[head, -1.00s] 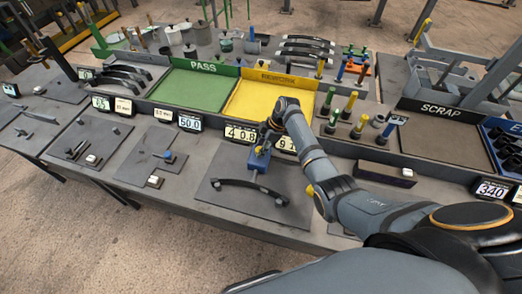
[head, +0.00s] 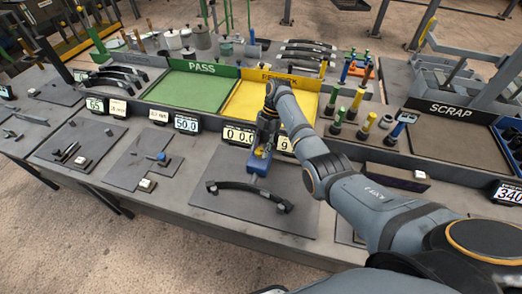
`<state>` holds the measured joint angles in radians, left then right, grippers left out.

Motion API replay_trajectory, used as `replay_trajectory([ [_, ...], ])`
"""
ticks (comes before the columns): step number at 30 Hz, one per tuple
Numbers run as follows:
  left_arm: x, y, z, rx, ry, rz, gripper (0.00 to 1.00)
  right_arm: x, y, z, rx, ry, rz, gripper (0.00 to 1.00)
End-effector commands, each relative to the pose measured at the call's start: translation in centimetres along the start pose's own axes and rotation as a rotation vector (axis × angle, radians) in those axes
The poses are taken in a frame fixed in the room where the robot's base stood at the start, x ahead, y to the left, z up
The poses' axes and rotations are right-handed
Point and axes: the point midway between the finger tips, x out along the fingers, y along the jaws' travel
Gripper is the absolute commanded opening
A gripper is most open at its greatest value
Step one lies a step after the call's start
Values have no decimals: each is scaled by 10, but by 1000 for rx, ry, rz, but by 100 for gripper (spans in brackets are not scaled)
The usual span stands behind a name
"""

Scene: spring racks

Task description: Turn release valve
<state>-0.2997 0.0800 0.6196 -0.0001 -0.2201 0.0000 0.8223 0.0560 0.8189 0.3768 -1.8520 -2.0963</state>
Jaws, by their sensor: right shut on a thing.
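A blue fixture (head: 257,165) stands at the back of a grey plate (head: 225,215) on the bench. My right gripper (head: 261,151) points down at the top of this fixture and is shut there. The release valve it grips is mostly hidden by the fingers; a bit of yellow shows at that spot. A black curved handle (head: 248,188) lies on the plate in front of the fixture. A display (head: 239,136) behind the fixture reads zeros and is partly covered by my arm. My left gripper is out of view.
A green PASS tray (head: 195,88) and a yellow tray (head: 250,100) lie behind the displays. A SCRAP bin (head: 450,135) is at right. Coloured plungers (head: 360,115) stand right of my arm. The plate's front is clear.

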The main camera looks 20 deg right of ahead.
Motion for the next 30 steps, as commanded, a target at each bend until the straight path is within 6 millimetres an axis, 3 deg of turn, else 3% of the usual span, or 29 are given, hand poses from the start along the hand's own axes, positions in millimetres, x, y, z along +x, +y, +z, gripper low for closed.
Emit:
replay_trajectory([
  [20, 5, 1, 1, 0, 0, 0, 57, -3, 2, 0, -51, -4, -15, 3],
  [21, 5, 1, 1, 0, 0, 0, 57, -3, 2, 0, -51, -4, -15, 40],
  [25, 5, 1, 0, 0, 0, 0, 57, -2, 1, 0, -50, -3, -16, 57],
  [30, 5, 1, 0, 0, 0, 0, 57, -1, 1, 0, -49, -2, -18, 57],
])
